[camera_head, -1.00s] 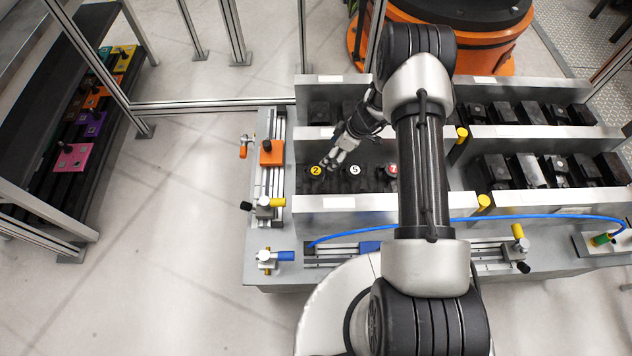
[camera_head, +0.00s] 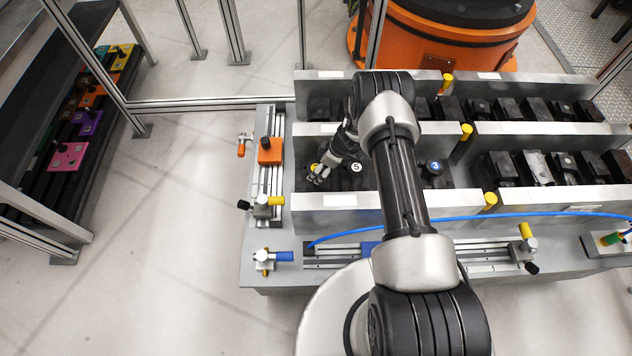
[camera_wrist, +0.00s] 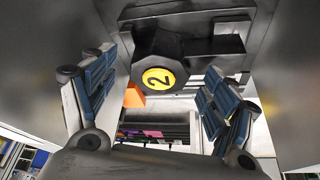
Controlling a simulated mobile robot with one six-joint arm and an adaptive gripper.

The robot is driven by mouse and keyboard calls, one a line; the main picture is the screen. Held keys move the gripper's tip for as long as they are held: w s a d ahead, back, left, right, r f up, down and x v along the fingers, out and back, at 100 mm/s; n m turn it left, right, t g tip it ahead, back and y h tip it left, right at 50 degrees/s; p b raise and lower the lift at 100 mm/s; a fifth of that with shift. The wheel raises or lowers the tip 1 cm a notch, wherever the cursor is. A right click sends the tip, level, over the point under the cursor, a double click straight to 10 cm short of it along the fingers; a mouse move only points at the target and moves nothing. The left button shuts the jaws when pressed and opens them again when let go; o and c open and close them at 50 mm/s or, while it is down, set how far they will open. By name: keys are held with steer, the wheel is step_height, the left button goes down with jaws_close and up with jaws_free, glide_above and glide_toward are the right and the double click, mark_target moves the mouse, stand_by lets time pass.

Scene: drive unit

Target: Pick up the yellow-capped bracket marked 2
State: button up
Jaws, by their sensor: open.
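The bracket marked 2 has a round yellow cap (camera_wrist: 158,78) on a dark body, near the middle of the wrist view. In the head view its cap (camera_head: 314,168) is partly hidden by my gripper (camera_head: 320,176), at the left end of the front row. In the wrist view my gripper (camera_wrist: 156,92) is open, with one finger to the left of the cap and one to the right. Clear gaps show on both sides, and the fingers do not appear to touch the bracket.
A white-capped bracket marked 5 (camera_head: 356,167) stands close to the right. A blue-capped one marked 3 (camera_head: 434,167) is farther right, past my arm. Metal rack walls (camera_head: 340,202) run in front and behind. An orange block (camera_head: 269,151) sits on a rail to the left.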

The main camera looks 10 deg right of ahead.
steer(key=x, duration=0.2)
steer(key=shift+f+b, duration=0.4)
steer(key=shift+r, duration=0.1)
steer(key=shift+c, duration=0.3)
jaws_close()
stand_by(0.4)
steer(key=shift+w+r, duration=0.1)
